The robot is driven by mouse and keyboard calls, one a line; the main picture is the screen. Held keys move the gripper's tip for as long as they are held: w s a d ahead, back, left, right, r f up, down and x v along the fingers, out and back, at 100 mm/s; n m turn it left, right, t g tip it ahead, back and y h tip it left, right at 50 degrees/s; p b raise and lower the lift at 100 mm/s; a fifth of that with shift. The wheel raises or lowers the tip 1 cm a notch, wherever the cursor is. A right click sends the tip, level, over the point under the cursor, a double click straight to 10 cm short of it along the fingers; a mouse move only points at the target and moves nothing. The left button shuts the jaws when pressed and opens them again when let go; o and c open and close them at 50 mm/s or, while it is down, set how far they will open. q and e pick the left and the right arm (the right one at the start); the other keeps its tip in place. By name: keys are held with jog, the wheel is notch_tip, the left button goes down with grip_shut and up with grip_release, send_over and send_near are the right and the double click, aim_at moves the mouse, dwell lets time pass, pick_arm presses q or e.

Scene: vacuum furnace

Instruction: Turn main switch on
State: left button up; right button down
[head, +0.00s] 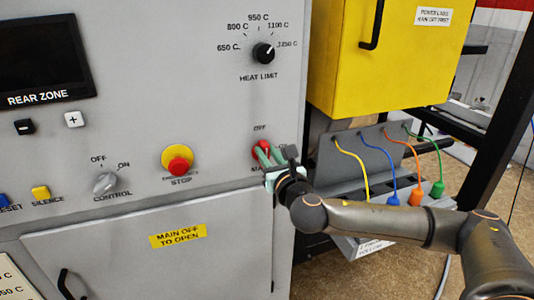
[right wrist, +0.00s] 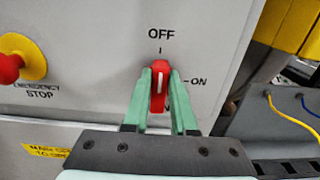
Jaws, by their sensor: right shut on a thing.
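The main switch is a red knob on the grey panel, seen in the right wrist view (right wrist: 159,84) with its white mark pointing nearly straight up, toward OFF. ON is printed to its right. In the head view the red knob (head: 261,147) is partly hidden by my gripper. My right gripper (right wrist: 160,88) has its two green fingers on either side of the knob, shut on it. It also shows in the head view (head: 266,156), reaching in from the right. My left gripper is in neither view.
Left of the switch are a red emergency stop (head: 179,164) on a yellow base and the control knob (head: 106,184). The heat limit knob (head: 263,53) is above. A yellow box (head: 385,60) and coloured cables (head: 392,180) are at the right, near my arm.

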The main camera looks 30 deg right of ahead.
jog(key=shift+m, duration=0.3)
jog(key=m, duration=0.3)
jog(key=shift+s+d+f+m, duration=0.1)
jog(key=shift+d+f+m, duration=0.05)
jog(key=shift+d+m, duration=0.2)
jog(key=shift+s+d+f+m+b, duration=0.15)
jog(key=shift+f+m+b, duration=0.15)
jog(key=shift+m, duration=1.95)
jog(key=shift+w+d+f+m+b, duration=0.1)
jog(key=shift+d+f+m+b, duration=0.15)
jog(key=shift+m, duration=2)
jog(key=shift+s+d+f+m+b, duration=0.15)
jog(key=shift+m+b, duration=0.2)
jog(key=shift+m, duration=1.9)
jog(key=shift+w+a, duration=0.1)
jog(key=c, duration=0.7)
grip_release()
